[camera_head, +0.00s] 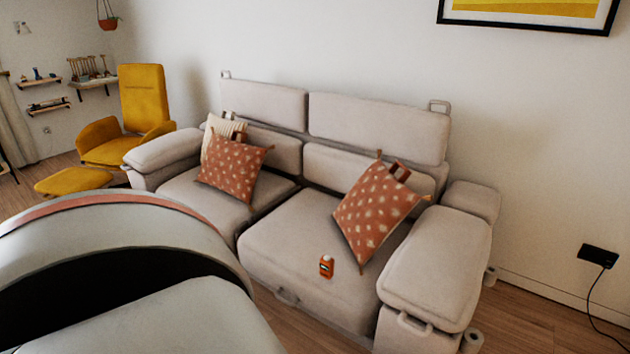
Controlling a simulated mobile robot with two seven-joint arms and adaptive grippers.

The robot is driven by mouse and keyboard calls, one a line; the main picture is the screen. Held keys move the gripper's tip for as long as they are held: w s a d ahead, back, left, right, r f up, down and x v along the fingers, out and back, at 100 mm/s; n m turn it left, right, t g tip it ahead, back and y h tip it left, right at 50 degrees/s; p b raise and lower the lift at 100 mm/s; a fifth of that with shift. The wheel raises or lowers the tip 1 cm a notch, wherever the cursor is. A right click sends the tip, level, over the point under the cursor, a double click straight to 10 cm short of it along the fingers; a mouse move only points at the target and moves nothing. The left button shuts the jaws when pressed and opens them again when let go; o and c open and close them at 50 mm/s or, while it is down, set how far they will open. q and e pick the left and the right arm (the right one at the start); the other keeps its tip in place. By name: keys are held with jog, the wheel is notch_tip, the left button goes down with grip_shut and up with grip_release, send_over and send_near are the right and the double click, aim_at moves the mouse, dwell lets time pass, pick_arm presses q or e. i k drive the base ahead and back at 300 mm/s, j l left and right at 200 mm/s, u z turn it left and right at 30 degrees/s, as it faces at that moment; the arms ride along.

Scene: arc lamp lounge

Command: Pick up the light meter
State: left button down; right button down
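A small orange device with a dark face, which looks like the light meter (326,266), sits near the front edge of the right seat cushion of the beige sofa (290,236). It stands clear of the cushions around it. No gripper shows in this view. A large grey rounded part with a dark band fills the lower left and looks like my own body; it hides the floor there.
A dotted orange pillow (376,212) leans behind the device, and another (233,173) is on the left seat. The sofa's right armrest (437,265) rises beside it. A yellow armchair (140,105) and footstool (73,181) stand at the back left.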

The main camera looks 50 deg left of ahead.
aim_at(326, 262)
jog(key=k+u, duration=0.1)
jog(key=u, duration=1.55)
